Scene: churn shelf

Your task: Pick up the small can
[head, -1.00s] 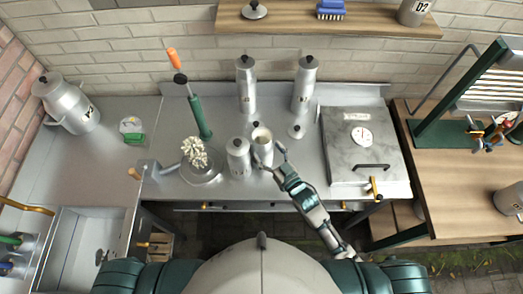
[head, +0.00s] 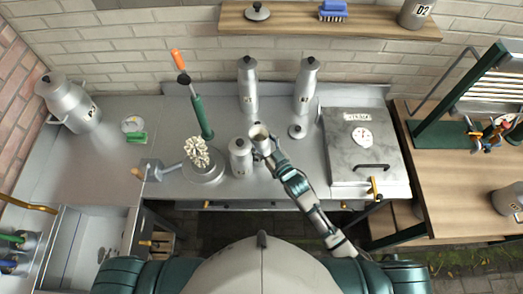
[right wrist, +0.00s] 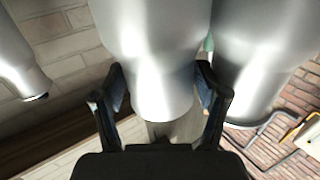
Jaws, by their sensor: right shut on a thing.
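The small can (head: 259,131) is a grey metal can with an open top, on the steel counter among other cans. My right gripper (head: 262,148) reaches it from the front and is shut on it. In the right wrist view the small can (right wrist: 155,60) stands between the two dark fingers (right wrist: 160,88), one on each side. I cannot tell whether its base touches the counter. My left gripper is not in view.
A lidded can (head: 240,158) stands close to the left of the small can. Two tall cans (head: 247,85) (head: 305,86) stand behind, and a loose lid (head: 297,131) lies to the right. A steel box with a dial (head: 361,150) is further right. The counter's left part is clearer.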

